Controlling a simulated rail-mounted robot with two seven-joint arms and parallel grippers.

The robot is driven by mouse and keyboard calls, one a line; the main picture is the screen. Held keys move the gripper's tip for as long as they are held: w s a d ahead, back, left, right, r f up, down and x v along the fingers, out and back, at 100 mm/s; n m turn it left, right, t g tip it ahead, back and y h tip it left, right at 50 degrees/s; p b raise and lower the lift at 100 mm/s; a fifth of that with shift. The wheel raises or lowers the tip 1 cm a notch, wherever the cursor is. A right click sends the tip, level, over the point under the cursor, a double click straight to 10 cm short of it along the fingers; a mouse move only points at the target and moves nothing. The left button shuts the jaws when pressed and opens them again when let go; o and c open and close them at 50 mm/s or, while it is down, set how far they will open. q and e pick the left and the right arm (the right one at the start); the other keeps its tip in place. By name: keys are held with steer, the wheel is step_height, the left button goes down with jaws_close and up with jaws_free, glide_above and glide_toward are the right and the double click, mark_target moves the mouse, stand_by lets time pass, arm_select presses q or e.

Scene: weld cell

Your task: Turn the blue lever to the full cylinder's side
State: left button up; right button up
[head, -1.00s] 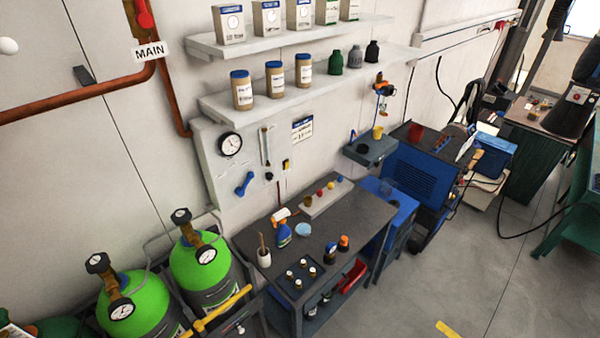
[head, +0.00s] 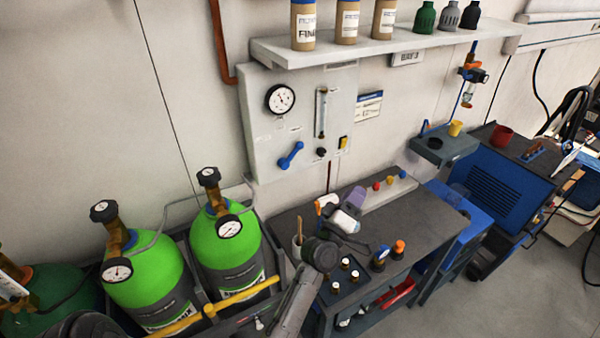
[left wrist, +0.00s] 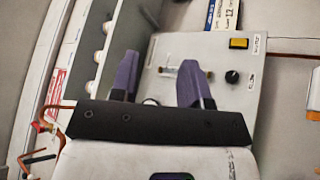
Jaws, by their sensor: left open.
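The blue lever (head: 291,155) is on the pale wall panel (head: 262,140), below the round gauge. It lies diagonally, lower left to upper right. Two green cylinders, the left one (head: 150,285) and the right one (head: 222,250), stand at the lower left. Each has a dial, too small to read, so I cannot tell which is full. My left gripper (head: 350,207) is open and empty, below and right of the lever, apart from it. In the left wrist view its purple fingers (left wrist: 160,65) are spread before the panel; I cannot make out the lever there. My right gripper is not in view.
The panel also carries a flow tube (head: 321,112), a black knob (left wrist: 232,77) and a yellow switch (left wrist: 239,43).

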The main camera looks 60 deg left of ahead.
arm_select(q)
steer(key=w+a+n+g+y+b, duration=0.1)
steer(key=a+n+g+y+b, duration=0.45)
steer(key=n+y, duration=0.6)
steer(key=n+g+y+b, duration=0.2)
steer(key=n+g+b, duration=0.1)
steer(key=n+g, duration=1.2)
glide_toward(298, 150)
steer(key=shift+n+t+h, duration=0.25)
steer(key=shift+n+t, duration=0.1)
steer(key=shift+n, duration=0.2)
steer(key=p+x, duration=0.1)
steer(key=x, duration=0.6)
steer(key=shift+a+r+p, duration=0.25)
steer(key=shift+a+p, duration=0.05)
steer(key=shift+a+r, duration=0.15)
steer(key=shift+a, duration=0.6)
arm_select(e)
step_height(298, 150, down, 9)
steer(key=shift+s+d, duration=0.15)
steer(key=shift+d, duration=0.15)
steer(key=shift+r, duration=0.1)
arm_select(q)
jaws_close()
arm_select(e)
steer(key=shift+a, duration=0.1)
